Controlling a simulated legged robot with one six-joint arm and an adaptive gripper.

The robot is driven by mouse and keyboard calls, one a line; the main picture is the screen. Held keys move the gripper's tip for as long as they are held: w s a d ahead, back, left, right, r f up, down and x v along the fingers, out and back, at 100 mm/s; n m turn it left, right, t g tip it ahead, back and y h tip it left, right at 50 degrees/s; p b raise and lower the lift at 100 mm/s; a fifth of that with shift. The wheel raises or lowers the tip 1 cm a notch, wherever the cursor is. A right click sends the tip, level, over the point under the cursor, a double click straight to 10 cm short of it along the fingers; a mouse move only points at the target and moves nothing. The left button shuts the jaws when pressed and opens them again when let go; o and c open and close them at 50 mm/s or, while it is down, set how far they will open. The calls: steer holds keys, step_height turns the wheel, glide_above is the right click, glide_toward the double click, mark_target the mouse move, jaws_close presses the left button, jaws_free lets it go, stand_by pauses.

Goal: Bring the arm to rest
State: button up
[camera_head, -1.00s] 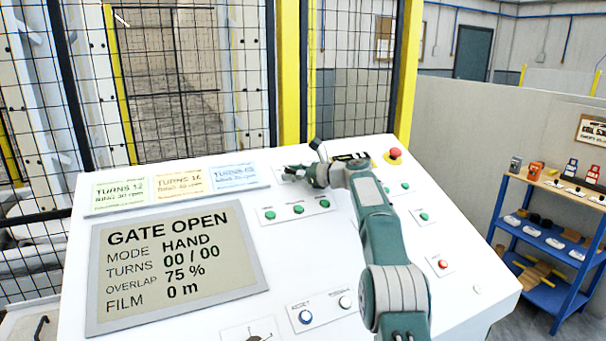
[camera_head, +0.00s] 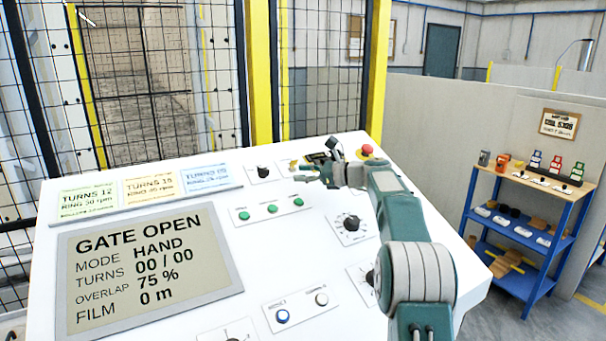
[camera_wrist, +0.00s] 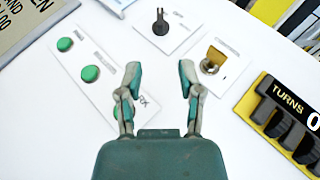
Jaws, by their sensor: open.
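My gripper (camera_head: 306,174) is above the upper part of the white control panel (camera_head: 150,310) in the head view. In the wrist view my gripper (camera_wrist: 160,75) shows two fingers spread apart with nothing between them. Beyond the fingertips lie a black knob (camera_wrist: 160,22) and a yellow key-like switch (camera_wrist: 213,60) on the panel. Green buttons (camera_wrist: 90,74) are to the left, and one is partly hidden behind the left finger. My fingers appear clear of the controls, though their height above the panel is hard to judge.
A display (camera_head: 150,265) reads GATE OPEN, MODE HAND. A red mushroom button (camera_head: 367,150) is at the panel's far right. A black counter marked TURNS (camera_wrist: 285,115) is right of my gripper. Mesh fencing (camera_head: 130,90) stands behind; a blue shelf (camera_head: 530,225) stands at right.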

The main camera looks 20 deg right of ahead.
steer(key=s+a+n+g+h, duration=0.25)
steer(key=s+a+n, duration=0.3)
steer(key=s, duration=0.45)
steer(key=s+a+n+g+h, duration=0.1)
steer(key=s+a+n+h, duration=0.4)
steer(key=s, duration=0.6)
steer(key=s+f+n+h, duration=0.2)
steer(key=s+f+n, duration=0.3)
steer(key=s, duration=0.8)
steer(key=s+d+f+n+h, duration=0.1)
steer(key=s+f+n+h, duration=0.2)
steer(key=s, duration=1)
step_height(320, 180, down, 4)
steer(key=n+g, duration=0.1)
steer(key=n, duration=0.2)
steer(key=shift+s+h, duration=0.3)
steer(key=shift+h, duration=0.05)
steer(key=shift+n, duration=0.25)
steer(key=shift+c, duration=0.3)
